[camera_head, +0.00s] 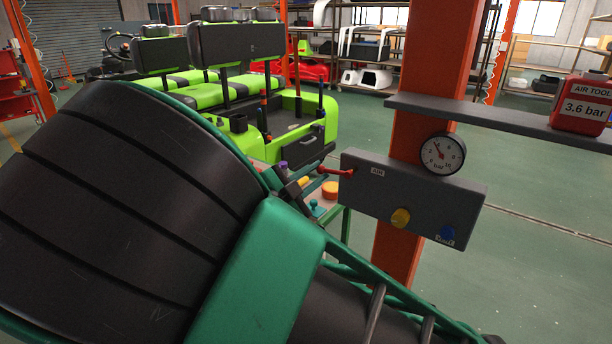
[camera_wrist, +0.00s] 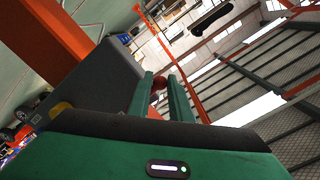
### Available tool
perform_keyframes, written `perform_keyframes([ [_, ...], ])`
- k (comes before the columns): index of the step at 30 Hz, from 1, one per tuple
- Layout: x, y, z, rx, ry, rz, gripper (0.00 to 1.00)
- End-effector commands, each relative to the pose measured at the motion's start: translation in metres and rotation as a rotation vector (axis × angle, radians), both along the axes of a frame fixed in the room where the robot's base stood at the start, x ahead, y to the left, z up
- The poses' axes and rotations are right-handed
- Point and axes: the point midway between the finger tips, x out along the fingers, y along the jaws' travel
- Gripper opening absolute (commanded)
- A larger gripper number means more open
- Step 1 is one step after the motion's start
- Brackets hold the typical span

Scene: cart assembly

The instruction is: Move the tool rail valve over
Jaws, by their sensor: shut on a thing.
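The tool rail valve shows as a red lever (camera_head: 340,171) sticking out to the left from a grey panel (camera_head: 408,196), beside the label AIR. My gripper (camera_head: 316,173) is at the lever's left end, with its fingers largely hidden behind my dark and green arm. In the wrist view the two green fingers (camera_wrist: 160,78) are on either side of the red lever tip (camera_wrist: 158,85), shut on it. A round pressure gauge (camera_head: 442,154) sits at the panel's top edge.
The panel is on an orange post (camera_head: 430,60); it bears a yellow knob (camera_head: 400,218) and a blue knob (camera_head: 447,233). A shelf (camera_head: 480,115) holds a red box (camera_head: 582,102) marked 3.6 bar. A green cart (camera_head: 240,75) stands behind. Floor at right is clear.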

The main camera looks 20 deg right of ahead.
Motion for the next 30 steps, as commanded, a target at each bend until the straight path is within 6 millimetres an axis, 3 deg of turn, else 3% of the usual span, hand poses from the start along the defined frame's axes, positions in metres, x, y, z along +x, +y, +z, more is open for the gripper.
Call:
perform_keyframes([
  [17,-0.004,-0.006,-0.01,-0.002,0.002,-0.013,0.05],
  [30,-0.011,-0.012,-0.028,-0.002,0.002,-0.013,0.05],
])
